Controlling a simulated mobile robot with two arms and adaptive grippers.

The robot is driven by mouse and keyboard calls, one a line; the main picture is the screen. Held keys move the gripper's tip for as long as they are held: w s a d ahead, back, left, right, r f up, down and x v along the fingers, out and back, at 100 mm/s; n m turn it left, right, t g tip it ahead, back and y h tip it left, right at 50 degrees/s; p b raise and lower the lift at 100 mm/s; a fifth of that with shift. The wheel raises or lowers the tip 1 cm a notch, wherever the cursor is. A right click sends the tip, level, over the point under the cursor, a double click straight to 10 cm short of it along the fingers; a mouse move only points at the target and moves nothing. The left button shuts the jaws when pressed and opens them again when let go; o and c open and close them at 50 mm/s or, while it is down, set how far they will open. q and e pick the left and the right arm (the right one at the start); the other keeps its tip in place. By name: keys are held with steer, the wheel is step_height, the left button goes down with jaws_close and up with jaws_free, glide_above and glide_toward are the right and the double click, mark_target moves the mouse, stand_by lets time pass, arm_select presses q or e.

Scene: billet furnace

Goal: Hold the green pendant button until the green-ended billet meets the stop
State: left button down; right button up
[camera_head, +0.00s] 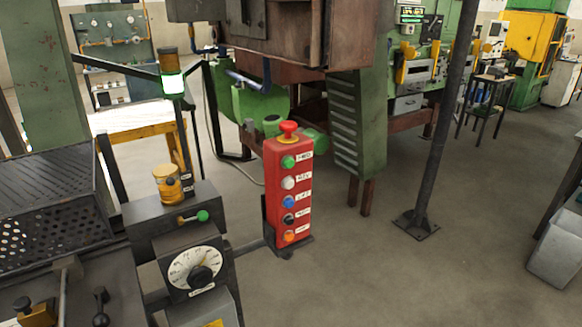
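A red pendant box (287,195) stands upright in a dark holder near the middle of the view. A red mushroom knob (288,128) sits on its top. The green pendant button (288,162) is the uppermost on its face, with white, blue, dark and orange buttons below it. Nothing touches the green button. I cannot make out a green-ended billet or a stop. Neither of my grippers is in view.
A console with a white dial (196,268) stands left of the pendant. A perforated dark guard (50,200) is at left. A grey post (437,130) stands right; the floor between is clear.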

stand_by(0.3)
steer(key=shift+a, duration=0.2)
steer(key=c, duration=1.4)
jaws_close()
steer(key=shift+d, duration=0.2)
